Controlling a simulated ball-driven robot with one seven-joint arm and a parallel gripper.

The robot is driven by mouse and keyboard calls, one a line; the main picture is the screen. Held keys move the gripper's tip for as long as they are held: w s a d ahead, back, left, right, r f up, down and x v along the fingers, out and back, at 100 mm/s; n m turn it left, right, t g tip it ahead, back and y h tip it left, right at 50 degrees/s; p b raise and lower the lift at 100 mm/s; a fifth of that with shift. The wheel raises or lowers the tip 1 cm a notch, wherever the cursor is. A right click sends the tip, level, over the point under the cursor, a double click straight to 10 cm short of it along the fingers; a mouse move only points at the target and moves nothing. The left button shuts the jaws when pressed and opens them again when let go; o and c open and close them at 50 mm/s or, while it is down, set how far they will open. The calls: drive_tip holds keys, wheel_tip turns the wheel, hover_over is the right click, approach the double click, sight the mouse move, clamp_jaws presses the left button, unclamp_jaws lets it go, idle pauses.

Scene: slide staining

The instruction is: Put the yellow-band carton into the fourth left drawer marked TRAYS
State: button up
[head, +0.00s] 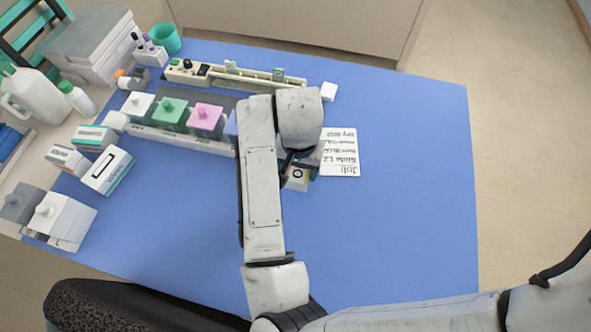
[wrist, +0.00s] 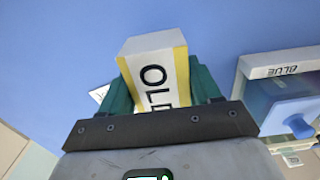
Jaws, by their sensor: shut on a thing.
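The yellow-band carton (wrist: 153,72) is white with yellow edges and dark letters. In the wrist view it stands between the two green fingers of my gripper (wrist: 162,88), which is shut on it. In the head view, part of the carton (head: 297,178) shows beside my arm, above the blue mat, with most of my gripper hidden behind the arm. I cannot tell how high it is held. No drawer marked TRAYS shows in either view.
A printed card (head: 341,152) lies right of the carton. A rack with white, green and pink lidded jars (head: 206,118) is left of my arm; a blue-labelled jar (wrist: 285,95) shows in the wrist view. Small boxes (head: 107,171) stand farther left. The mat's right side (head: 415,190) is clear.

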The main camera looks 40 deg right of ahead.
sight(296, 172)
drive_tip(key=shift+w+d+f, duration=0.1)
drive_tip(key=shift+w+f, duration=0.5)
drive_tip(key=shift+f, duration=0.1)
drive_tip(key=shift+f+b, duration=1.1)
drive_tip(key=shift+f, duration=0.45)
drive_tip(key=shift+f, duration=0.1)
drive_tip(key=shift+f, duration=0.1)
drive_tip(key=o, duration=1.1)
drive_tip(key=shift+c, duration=0.2)
drive_tip(key=shift+r+p, duration=0.35)
drive_tip(key=shift+r, duration=0.25)
wheel_tip(296, 172, up, 11)
drive_tip(key=shift+r+p, duration=0.15)
drive_tip(key=shift+p, duration=0.6)
